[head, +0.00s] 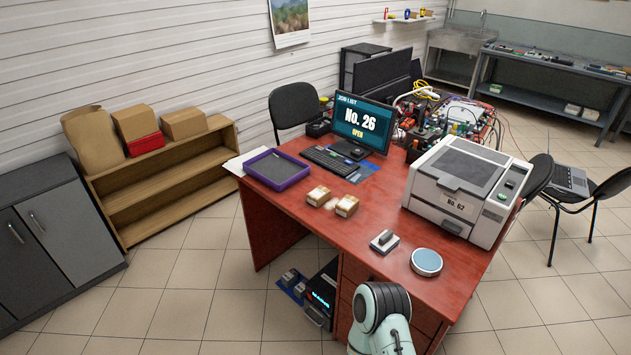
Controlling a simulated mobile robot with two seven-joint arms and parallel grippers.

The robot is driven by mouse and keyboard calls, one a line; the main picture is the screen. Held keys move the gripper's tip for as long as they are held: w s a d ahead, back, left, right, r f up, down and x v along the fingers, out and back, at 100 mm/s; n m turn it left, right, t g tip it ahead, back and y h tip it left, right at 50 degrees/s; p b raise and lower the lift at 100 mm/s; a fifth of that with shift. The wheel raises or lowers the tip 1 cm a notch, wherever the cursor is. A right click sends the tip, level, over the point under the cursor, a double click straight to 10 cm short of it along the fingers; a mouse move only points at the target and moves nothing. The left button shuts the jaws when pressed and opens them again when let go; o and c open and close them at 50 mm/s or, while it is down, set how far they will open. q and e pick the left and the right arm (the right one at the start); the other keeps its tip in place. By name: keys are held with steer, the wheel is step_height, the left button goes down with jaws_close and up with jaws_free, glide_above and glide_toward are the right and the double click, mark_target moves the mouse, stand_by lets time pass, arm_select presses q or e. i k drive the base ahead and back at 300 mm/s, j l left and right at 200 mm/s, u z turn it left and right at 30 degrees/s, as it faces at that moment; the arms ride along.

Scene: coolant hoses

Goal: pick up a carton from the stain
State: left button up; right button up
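Two small tan cartons with whitish tops stand close together on the red desk (283,205), in front of the keyboard. The left carton (318,195) and the right carton (347,205) have a pale stain (331,204) between and around them. The stain is partly hidden by the cartons. Neither gripper shows in the head view. Only a rounded pale link of my own arm comes in at the bottom, in front of the desk and well apart from the cartons.
A purple-rimmed tray (248,160), a keyboard (326,161) and a monitor (363,121) reading "No. 26 OPEN" stand behind the cartons. A printer (440,206) stands to the right. A grey handled block (384,241) and a blue disc (426,262) lie nearer. The desk's front-left is clear.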

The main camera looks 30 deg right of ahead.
mark_target(318, 196)
steer(key=i+j+z, duration=0.1)
steer(key=i+z, duration=0.25)
steer(key=i+j+z, duration=0.2)
steer(key=i+z, duration=0.15)
steer(key=i+j+z, duration=0.35)
